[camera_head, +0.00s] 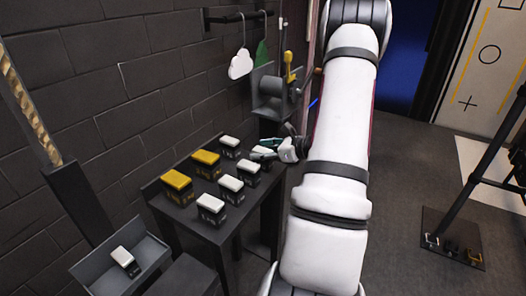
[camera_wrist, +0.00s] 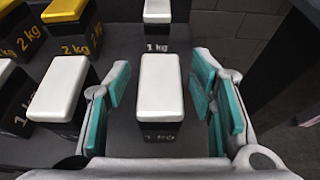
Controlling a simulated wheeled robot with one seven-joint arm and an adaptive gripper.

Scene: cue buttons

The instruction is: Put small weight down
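My gripper (camera_wrist: 160,100) is open, its teal finger pads on either side of a small white-topped black weight (camera_wrist: 160,85) marked 1 KG. A gap shows between each pad and the weight. The weight appears to stand upright on the dark table. In the head view, my gripper (camera_head: 266,148) is at the table's far right corner, its teal fingers around a white-topped weight (camera_head: 263,151). Another small weight (camera_head: 122,257) lies in a grey tray (camera_head: 150,253) at lower left.
Several other white-topped weights (camera_head: 211,205) and two yellow-topped ones (camera_head: 176,181), marked 2 kg in the wrist view (camera_wrist: 66,12), stand on the dark table (camera_head: 225,232). One white-topped weight (camera_wrist: 60,90) is close left of my gripper. A brick wall (camera_head: 120,90) stands behind.

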